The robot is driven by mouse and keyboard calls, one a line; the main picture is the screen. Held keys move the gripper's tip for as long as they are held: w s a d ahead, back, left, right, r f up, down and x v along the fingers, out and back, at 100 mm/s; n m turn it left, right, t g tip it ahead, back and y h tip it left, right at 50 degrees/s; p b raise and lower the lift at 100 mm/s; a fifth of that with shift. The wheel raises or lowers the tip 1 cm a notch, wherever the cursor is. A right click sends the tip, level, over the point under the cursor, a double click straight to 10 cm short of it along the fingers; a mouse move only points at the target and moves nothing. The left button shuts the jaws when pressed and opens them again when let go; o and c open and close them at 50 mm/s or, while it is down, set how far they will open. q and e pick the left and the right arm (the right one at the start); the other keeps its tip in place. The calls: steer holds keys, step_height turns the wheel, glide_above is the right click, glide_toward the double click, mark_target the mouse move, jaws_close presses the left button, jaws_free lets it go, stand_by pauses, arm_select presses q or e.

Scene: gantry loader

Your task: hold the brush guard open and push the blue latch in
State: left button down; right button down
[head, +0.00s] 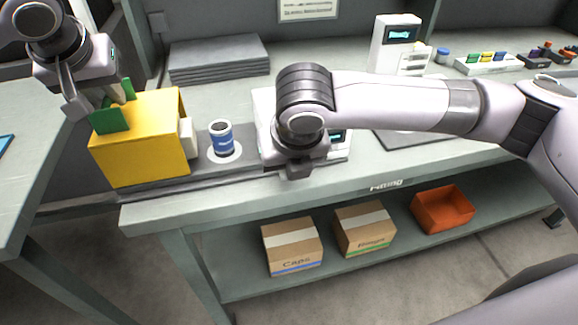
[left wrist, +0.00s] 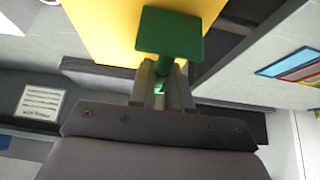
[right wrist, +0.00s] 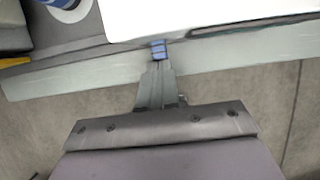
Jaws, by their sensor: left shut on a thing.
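The yellow box-shaped guard (head: 140,148) stands at the left end of the bench, with a green handle (head: 110,121) on it. My left gripper (head: 94,104) is shut on the green handle, which also shows between its fingers in the left wrist view (left wrist: 168,30). The blue latch (right wrist: 159,47) sits at the front edge of the white machine (right wrist: 220,15). My right gripper (right wrist: 157,68) has its fingers together just in front of the latch; I cannot tell whether they touch. In the head view my right arm hides the latch.
A blue-and-white can (head: 221,139) stands on a white disc right of the guard. Grey stacked sheets (head: 218,60) lie behind. The white machine (head: 263,105) is partly behind my right arm. Cartons (head: 292,247) and an orange bin (head: 443,210) are on the lower shelf.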

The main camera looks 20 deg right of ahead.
arm_select(q)
steer(key=shift+f, duration=0.25)
arm_select(e)
steer(key=shift+s+d+f, duration=0.15)
steer(key=shift+s+f, duration=0.1)
steer(key=shift+s, duration=0.1)
arm_select(q)
steer(key=shift+a, duration=0.1)
arm_select(e)
steer(key=s+r, duration=0.9)
steer(key=s, duration=0.2)
steer(key=shift+w+f, duration=2)
steer(key=shift+f, duration=0.2)
steer(key=shift+w+f, duration=2)
steer(key=shift+f, duration=0.15)
